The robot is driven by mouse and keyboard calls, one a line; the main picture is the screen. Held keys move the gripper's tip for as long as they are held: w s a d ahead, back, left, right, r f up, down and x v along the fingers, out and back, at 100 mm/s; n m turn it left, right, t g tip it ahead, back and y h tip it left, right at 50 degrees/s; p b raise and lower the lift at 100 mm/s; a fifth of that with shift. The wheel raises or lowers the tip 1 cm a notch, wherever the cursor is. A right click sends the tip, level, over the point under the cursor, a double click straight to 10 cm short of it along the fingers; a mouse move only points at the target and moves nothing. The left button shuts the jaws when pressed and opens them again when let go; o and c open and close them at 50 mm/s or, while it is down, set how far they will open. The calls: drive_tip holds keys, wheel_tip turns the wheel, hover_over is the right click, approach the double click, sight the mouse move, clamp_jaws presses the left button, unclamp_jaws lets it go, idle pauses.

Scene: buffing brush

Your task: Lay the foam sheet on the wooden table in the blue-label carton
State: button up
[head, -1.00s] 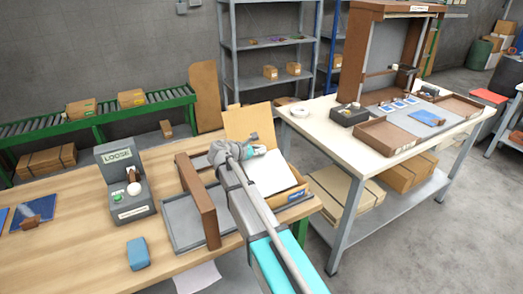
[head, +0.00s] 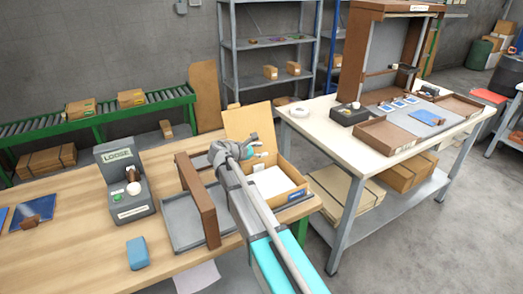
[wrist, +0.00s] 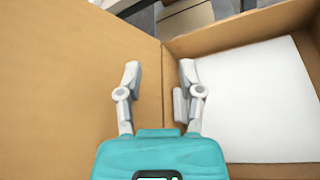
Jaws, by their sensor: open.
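The white foam sheet (head: 272,183) lies flat inside the open carton with the blue label (head: 268,207), which stands on the right end of the wooden table (head: 90,242). In the wrist view the sheet (wrist: 258,98) rests within the carton's walls (wrist: 222,38), its near left part close to my fingers. My gripper (wrist: 158,80) is open and empty. It is over the carton's left edge, beside the raised flap, with the sheet to its right. In the head view my arm hides part of the carton's left side.
A grey tray with a brown upright frame (head: 205,205) stands left of the carton. A grey device labelled LOOSE (head: 124,185) and a blue block (head: 138,253) are farther left. A white workbench (head: 335,140) with trays stands to the right.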

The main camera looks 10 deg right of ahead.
drive_tip(key=r+p+v, duration=0.1)
drive_tip(key=p+v, duration=0.4)
drive_tip(key=v, duration=0.7)
drive_tip(key=shift+d+r, duration=0.1)
idle(0.5)
